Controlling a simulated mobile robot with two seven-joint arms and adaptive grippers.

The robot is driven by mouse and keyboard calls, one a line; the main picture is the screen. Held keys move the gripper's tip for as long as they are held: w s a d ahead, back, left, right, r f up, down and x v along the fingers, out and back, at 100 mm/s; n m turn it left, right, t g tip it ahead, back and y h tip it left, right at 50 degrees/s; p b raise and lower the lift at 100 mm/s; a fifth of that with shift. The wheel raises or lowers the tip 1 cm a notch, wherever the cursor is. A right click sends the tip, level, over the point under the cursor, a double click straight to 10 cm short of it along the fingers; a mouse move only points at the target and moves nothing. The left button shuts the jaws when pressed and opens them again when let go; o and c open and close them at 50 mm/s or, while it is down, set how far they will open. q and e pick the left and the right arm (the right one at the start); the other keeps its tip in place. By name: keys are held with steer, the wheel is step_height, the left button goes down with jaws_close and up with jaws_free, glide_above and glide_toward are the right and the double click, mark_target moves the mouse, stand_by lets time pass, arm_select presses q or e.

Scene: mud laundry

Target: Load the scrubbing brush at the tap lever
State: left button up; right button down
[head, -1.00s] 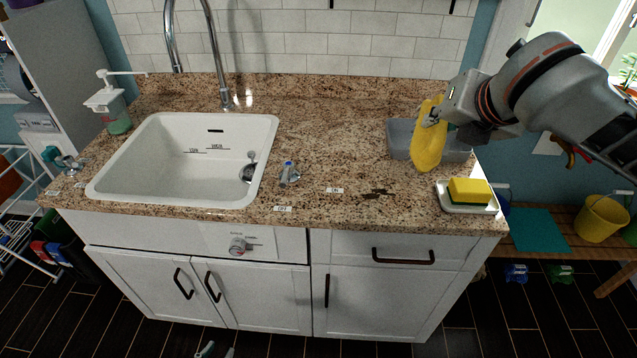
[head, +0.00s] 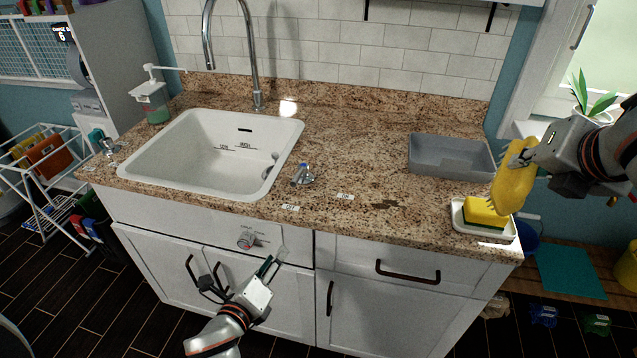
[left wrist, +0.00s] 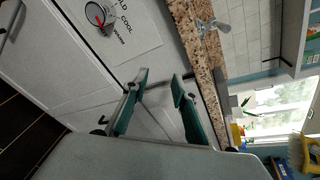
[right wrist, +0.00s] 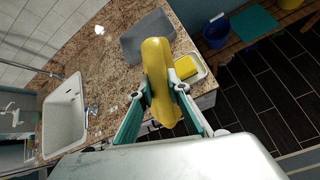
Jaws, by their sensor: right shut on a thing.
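My right gripper (head: 522,158) is shut on a long yellow thing (head: 513,186), seemingly the scrubbing brush; its bristles are not clear to me. It hangs at the counter's right end, close to the soap dish. In the right wrist view the yellow brush (right wrist: 158,85) stands between the teal fingers (right wrist: 160,88). A small blue-topped tap lever (head: 302,175) stands on the counter right of the sink. A round dial marked hot and cold (head: 247,240) is on the cabinet front. My left gripper (head: 272,265) is open and empty, before the cabinet front beside this dial.
The white sink (head: 215,150) has a tall tap (head: 252,60) behind it. A grey tray (head: 450,155) sits at the counter's right back. A white dish (head: 478,228) holds a yellow sponge (head: 483,211). A soap pump (head: 152,100) stands at the left.

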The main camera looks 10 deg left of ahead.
mark_target(295, 178)
arm_select(q)
steer(key=w+r+m+t+b, duration=0.1)
steer(key=w+r+m+t, duration=0.3)
steer(key=r+m, duration=0.8)
steer(key=shift+g+y, duration=0.3)
steer(key=shift+g, duration=0.1)
steer(key=w, duration=0.8)
steer(key=w+d, duration=0.1)
steer(key=w, duration=0.3)
steer(key=shift+w+d+f, duration=0.1)
steer(key=shift+w+f, duration=0.25)
jaws_close()
